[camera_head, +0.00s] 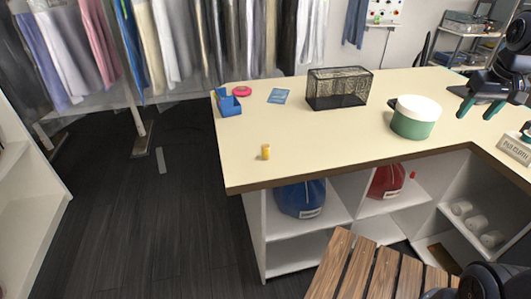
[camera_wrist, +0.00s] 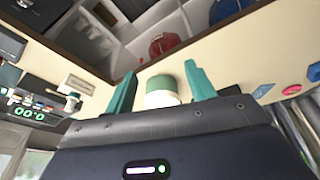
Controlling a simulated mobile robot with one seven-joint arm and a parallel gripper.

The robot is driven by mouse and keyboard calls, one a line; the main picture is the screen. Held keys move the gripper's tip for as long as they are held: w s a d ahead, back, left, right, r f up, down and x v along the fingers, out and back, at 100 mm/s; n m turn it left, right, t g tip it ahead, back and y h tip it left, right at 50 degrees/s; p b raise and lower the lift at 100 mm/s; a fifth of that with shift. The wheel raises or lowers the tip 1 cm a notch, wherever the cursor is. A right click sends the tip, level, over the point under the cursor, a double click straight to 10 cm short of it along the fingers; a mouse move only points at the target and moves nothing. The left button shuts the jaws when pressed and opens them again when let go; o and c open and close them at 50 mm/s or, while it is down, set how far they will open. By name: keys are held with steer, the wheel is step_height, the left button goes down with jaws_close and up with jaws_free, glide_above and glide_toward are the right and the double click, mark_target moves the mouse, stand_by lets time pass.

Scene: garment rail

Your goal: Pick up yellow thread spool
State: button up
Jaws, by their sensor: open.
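The yellow thread spool (camera_head: 265,152) stands upright on the cream counter (camera_head: 310,130), near its front edge and left end. My gripper (camera_head: 473,116) is at the far right of the head view, over the right part of the counter and well away from the spool. Its two teal fingers are spread apart with nothing between them. The fingers also show in the wrist view (camera_wrist: 160,70), where the counter appears upside down. I cannot make out the spool in the wrist view.
A blue tray (camera_head: 230,106), pink disc (camera_head: 242,91) and blue packet (camera_head: 278,96) lie behind the spool. A wooden slatted surface (camera_head: 370,272) is in front.

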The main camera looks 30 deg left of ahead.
steer(key=w+a+f+n+g, duration=0.1)
steer(key=w+a+n, duration=0.3)
steer(key=a, duration=0.9)
steer(key=n+g, duration=0.2)
steer(key=n, duration=0.6)
glide_toward(266, 146)
steer(key=shift+w+d+f+h, duration=0.1)
steer(key=shift+w+d+h, duration=0.1)
steer(key=shift+w+h, duration=0.25)
step_height(266, 146, down, 6)
steer(key=shift+a+r, duration=0.1)
steer(key=shift+r, duration=0.05)
steer(key=shift+s+a+f, duration=0.1)
steer(key=shift+a+f, duration=0.1)
steer(key=shift+f, duration=0.65)
steer(key=shift+s+a+f, duration=0.15)
steer(key=shift+a+f, duration=0.05)
steer(key=shift+f, duration=0.65)
steer(key=shift+s+a+f, duration=0.1)
steer(key=shift+a+f, duration=0.1)
steer(key=shift+f, duration=0.65)
steer(key=c, duration=1)
